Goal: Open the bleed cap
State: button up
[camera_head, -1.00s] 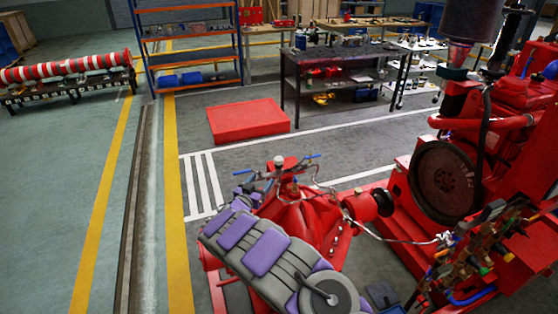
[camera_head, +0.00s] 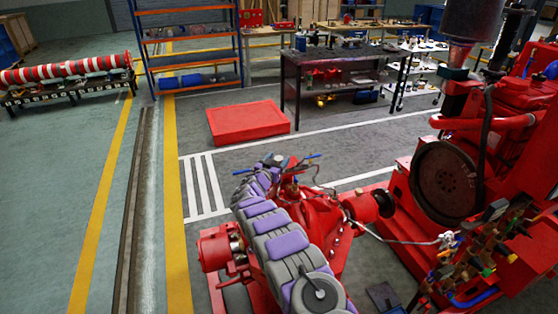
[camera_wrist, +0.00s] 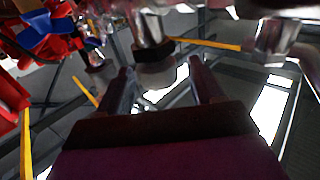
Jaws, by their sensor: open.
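The red pump (camera_head: 318,225) stands at the centre of the head view, with small blue-handled fittings (camera_head: 308,158) on its top. My arm reaches over it, and its far end is beside these fittings, partly hiding them. In the wrist view my gripper (camera_wrist: 165,82) is open, with its two dark fingers apart. A silvery fitting with a dark lower end (camera_wrist: 153,65) shows between and beyond the fingers. I cannot tell whether it is the bleed cap, or whether it touches a finger. The bleed cap is not clearly identifiable in either view.
A red engine with a big flywheel (camera_head: 445,182) stands right of the pump. A blue handle on a red part (camera_wrist: 48,40) is at upper left in the wrist view. Another silvery fitting (camera_wrist: 275,38) is at upper right. A red block (camera_head: 248,121) lies on the floor behind.

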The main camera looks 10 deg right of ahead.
jog(key=shift+w+d, duration=0.35)
jog(key=shift+w, duration=0.05)
jog(key=shift+c, duration=0.4)
jog(key=c, duration=0.9)
jog(key=shift+o, duration=0.2)
